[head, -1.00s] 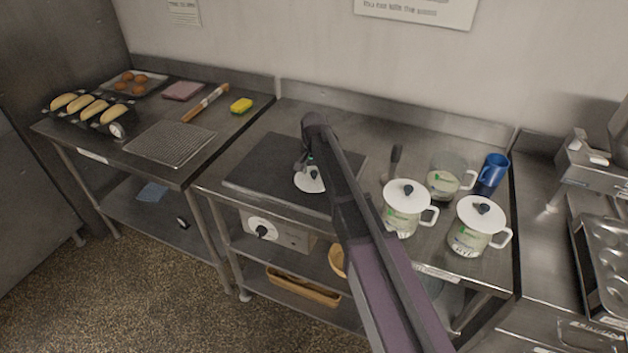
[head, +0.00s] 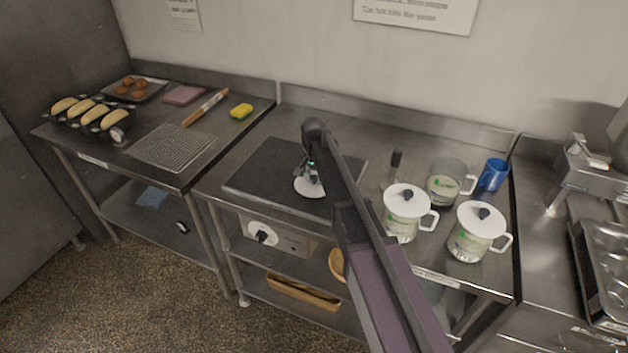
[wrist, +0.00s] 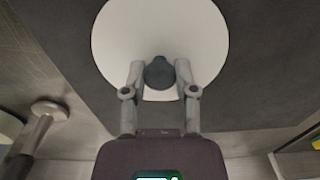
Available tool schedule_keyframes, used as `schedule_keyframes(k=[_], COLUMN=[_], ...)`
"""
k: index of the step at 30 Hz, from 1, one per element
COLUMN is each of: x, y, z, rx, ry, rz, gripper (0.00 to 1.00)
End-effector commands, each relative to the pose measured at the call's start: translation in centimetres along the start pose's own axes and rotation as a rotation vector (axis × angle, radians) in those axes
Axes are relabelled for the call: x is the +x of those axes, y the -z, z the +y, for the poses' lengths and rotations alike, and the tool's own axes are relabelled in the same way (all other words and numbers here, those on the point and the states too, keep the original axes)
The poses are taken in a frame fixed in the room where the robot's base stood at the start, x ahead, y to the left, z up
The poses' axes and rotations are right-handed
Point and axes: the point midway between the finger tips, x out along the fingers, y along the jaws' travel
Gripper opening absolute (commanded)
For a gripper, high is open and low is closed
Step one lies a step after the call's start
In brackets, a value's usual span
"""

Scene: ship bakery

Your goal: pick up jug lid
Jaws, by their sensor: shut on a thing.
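The jug lid is a white disc with a dark knob. In the head view the lid (head: 308,189) is over the dark flat plate (head: 262,178), partly hidden by my arm. In the wrist view the white disc (wrist: 160,30) fills the top middle, with its dark knob (wrist: 159,73) between my fingertips. My gripper (wrist: 159,75) is shut on the knob; it also shows in the head view (head: 311,174). I cannot tell whether the lid touches the plate or hangs just above it.
Two lidded jugs (head: 402,224) (head: 468,242), an open jug (head: 443,188) and a blue mug (head: 493,176) stand to the right. A dark-handled tool (head: 396,160) lies behind them. The left table holds bread (head: 90,110), a wire rack (head: 170,147) and a yellow sponge (head: 241,111).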

Motion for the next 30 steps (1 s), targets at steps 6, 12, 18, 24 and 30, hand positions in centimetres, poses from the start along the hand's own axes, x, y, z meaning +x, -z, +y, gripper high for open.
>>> schedule_keyframes(k=[6, 12, 18, 24, 30], x=[-0.7, -2.0, -3.7, -3.9, -4.3], y=[0.0, 0.0, 0.0, -3.2, -6.9], z=[0.0, 0.0, 0.0, 2.5, 5.3], rx=[0.000, 0.000, 0.000, 0.000, 0.000], ry=[0.000, 0.000, 0.000, 0.000, 0.000], rz=[0.000, 0.000, 0.000, 0.000, 0.000], gripper=[0.00, 0.00, 0.00, 0.00, 0.00])
